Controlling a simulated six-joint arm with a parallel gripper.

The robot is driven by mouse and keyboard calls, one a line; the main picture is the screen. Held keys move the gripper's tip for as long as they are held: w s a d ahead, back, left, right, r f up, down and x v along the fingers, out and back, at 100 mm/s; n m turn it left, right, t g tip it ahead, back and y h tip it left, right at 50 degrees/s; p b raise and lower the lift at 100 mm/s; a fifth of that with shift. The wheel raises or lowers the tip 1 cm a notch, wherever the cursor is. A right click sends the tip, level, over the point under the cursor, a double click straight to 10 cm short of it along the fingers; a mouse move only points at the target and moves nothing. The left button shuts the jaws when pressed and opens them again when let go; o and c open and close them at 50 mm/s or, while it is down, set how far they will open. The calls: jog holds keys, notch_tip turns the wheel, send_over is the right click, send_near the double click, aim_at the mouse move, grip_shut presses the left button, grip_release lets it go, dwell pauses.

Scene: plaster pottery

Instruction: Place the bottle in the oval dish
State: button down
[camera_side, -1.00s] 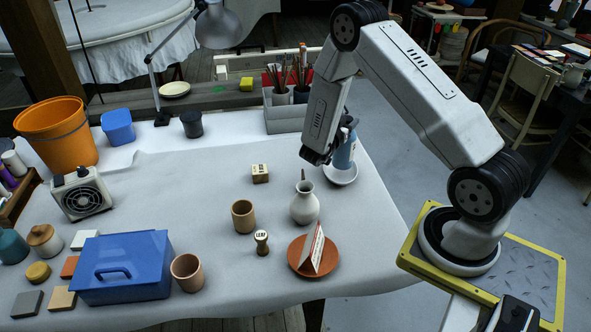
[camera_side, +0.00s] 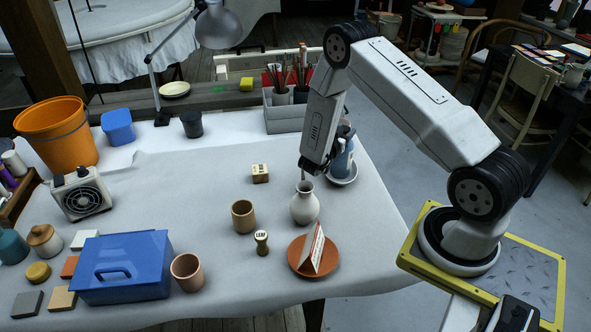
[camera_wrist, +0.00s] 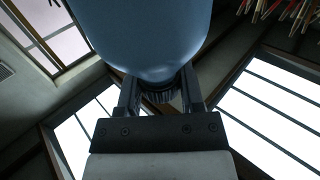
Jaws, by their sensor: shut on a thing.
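The blue bottle (camera_side: 342,160) is at the right rear of the table, partly hidden behind my arm in the side view. It fills the top of the wrist view (camera_wrist: 145,35). My gripper (camera_wrist: 160,88) is shut on the bottle, one finger on each side. In the side view my gripper (camera_side: 346,131) is at the bottle's upper part. A white dish (camera_side: 351,180) is directly below and around the bottle's base, its left part hidden by my arm. I cannot tell whether the bottle touches it.
A white vase (camera_side: 305,207) stands close in front of my gripper, with a tan cup (camera_side: 243,217) to its left. A terracotta plate (camera_side: 299,266) holding a folded card (camera_side: 312,245) lies nearer. A grey caddy (camera_side: 283,122) with brushes stands behind. The cloth's middle left is clear.

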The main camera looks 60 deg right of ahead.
jog(key=shift+f, duration=0.1)
jog(key=shift+c, duration=1.2)
grip_release()
jog(key=shift+r, duration=0.2)
jog(key=a, duration=0.7)
jog(key=shift+a, duration=0.25)
